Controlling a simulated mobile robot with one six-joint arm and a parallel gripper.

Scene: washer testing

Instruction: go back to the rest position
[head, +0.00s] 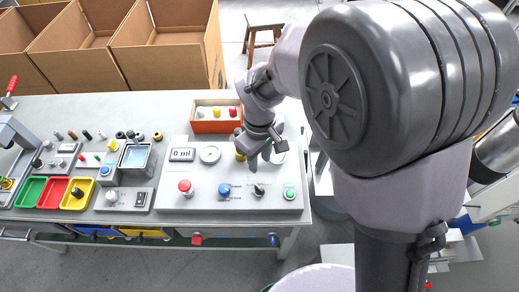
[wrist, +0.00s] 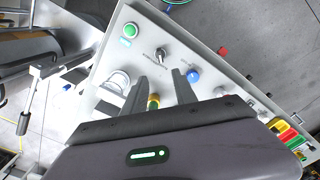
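My gripper (head: 266,153) hangs over the right part of the grey control panel (head: 217,203). In the wrist view my gripper (wrist: 160,76) has its two dark fingers apart, with nothing seen held between them. The panel (wrist: 215,70) lies behind the fingers. A yellow part (wrist: 153,102) on the panel shows low between the fingers. A black switch (wrist: 163,54), a blue knob (wrist: 193,76) and a green button (wrist: 130,30) are on the panel beyond the fingertips. I cannot tell whether the fingers touch anything.
A red button (head: 185,187) and a 0 ml display (head: 181,154) are on the panel's left. An orange tray (head: 215,118) stands behind it. Green, red and yellow bins (head: 74,201) and a water basin (head: 135,158) stand left. Cardboard boxes (head: 160,60) are at the back.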

